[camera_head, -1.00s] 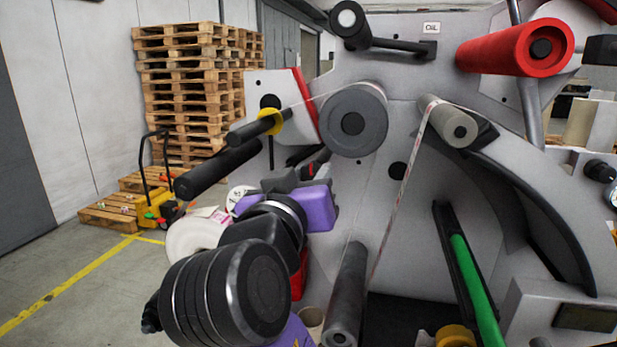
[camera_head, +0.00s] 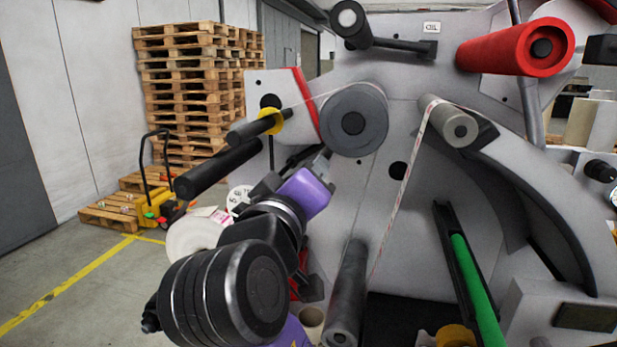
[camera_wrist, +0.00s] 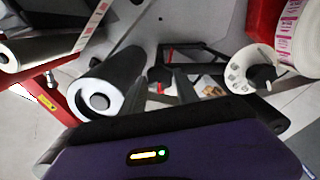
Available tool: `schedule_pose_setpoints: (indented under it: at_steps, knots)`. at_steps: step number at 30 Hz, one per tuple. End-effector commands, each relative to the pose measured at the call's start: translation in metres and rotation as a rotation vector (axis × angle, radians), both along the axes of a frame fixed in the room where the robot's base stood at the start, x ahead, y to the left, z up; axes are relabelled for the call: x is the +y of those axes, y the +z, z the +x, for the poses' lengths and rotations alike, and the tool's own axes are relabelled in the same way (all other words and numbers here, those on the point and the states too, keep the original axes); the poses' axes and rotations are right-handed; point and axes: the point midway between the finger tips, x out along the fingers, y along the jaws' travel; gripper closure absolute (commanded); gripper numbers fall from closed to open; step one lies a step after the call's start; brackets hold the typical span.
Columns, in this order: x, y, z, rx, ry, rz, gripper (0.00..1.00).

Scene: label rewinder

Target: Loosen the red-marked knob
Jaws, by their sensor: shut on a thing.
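My gripper (camera_head: 318,165), with its purple body tilted up to the right, reaches the machine's front plate below the large grey roller in the head view. In the wrist view its two dark fingers (camera_wrist: 163,88) are closed around a small part with red marking, which I take to be the red-marked knob (camera_wrist: 164,85). Most of the knob is hidden between the fingers, and in the head view my gripper covers it. How far the knob has turned cannot be told.
The large grey roller (camera_head: 353,121) sits just above my gripper. A black bar (camera_head: 217,168) sticks out to the left, and a dark roller (camera_head: 347,295) stands below right. A white label roll (camera_head: 193,237) is at lower left. Pallets (camera_head: 185,85) stand behind on the floor.

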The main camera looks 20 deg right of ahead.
Motion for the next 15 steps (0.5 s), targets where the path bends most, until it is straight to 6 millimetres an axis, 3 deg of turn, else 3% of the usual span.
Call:
schedule_pose_setpoints:
  at_steps: [15]
  knots:
    - [0.0022,-0.0013,0.0006,0.285,0.003,-0.394,1.00]
